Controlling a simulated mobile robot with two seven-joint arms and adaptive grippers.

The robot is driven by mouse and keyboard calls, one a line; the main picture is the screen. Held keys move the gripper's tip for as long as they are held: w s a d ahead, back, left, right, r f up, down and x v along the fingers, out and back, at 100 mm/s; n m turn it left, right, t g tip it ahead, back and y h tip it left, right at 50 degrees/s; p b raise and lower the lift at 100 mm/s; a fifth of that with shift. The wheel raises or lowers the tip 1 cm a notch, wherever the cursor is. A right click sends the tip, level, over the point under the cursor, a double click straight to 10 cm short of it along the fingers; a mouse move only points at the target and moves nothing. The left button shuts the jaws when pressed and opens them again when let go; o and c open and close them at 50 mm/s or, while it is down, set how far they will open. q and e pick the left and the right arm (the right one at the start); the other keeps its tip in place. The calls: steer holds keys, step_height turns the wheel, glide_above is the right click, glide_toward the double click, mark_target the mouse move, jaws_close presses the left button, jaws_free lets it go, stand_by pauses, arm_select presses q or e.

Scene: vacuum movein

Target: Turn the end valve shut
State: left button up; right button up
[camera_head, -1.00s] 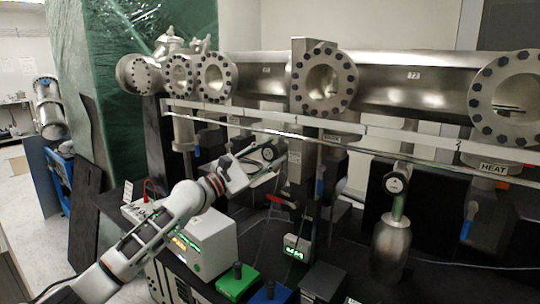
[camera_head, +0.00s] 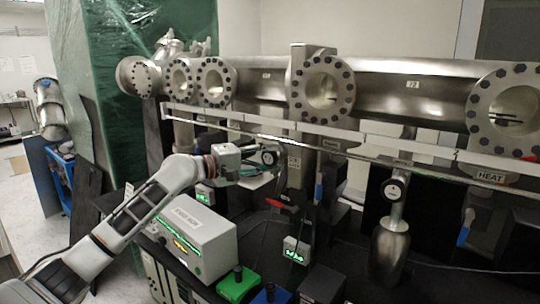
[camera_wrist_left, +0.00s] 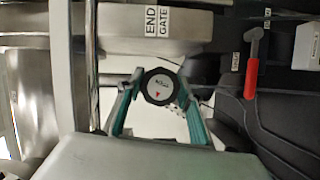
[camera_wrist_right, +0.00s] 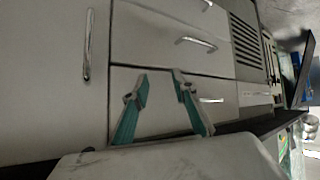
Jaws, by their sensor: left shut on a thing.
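The end valve's round knob (camera_wrist_left: 158,87) has a black rim and a pale face with a red mark. It sits by the "END GATE" label (camera_wrist_left: 157,20) in the left wrist view, and its dial (camera_head: 269,156) shows in the head view under the long rail. My left gripper (camera_wrist_left: 154,82) is shut on the knob, one teal finger on each side of the rim; it also shows in the head view (camera_head: 263,163). My right gripper (camera_wrist_right: 157,86) is open and empty in front of grey drawers, outside the head view.
A red-handled lever (camera_wrist_left: 252,63) is to the right of the knob in the left wrist view. Another dial (camera_head: 392,188) hangs further right. The flanged steel pipe (camera_head: 420,86) runs above.

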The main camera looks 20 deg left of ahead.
arm_select(q)
steer(key=m+y, duration=0.1)
steer(key=m, duration=0.2)
steer(key=m+g+y, duration=0.1)
steer(key=m+y, duration=0.1)
steer(key=shift+m, duration=0.4)
steer(key=m+y, duration=0.2)
steer(key=m, duration=0.1)
steer(key=shift+f, duration=0.1)
steer(key=shift+m+y, duration=0.4)
steer(key=shift+m, duration=0.3)
steer(key=shift+f, duration=0.1)
steer(key=o, duration=1.1)
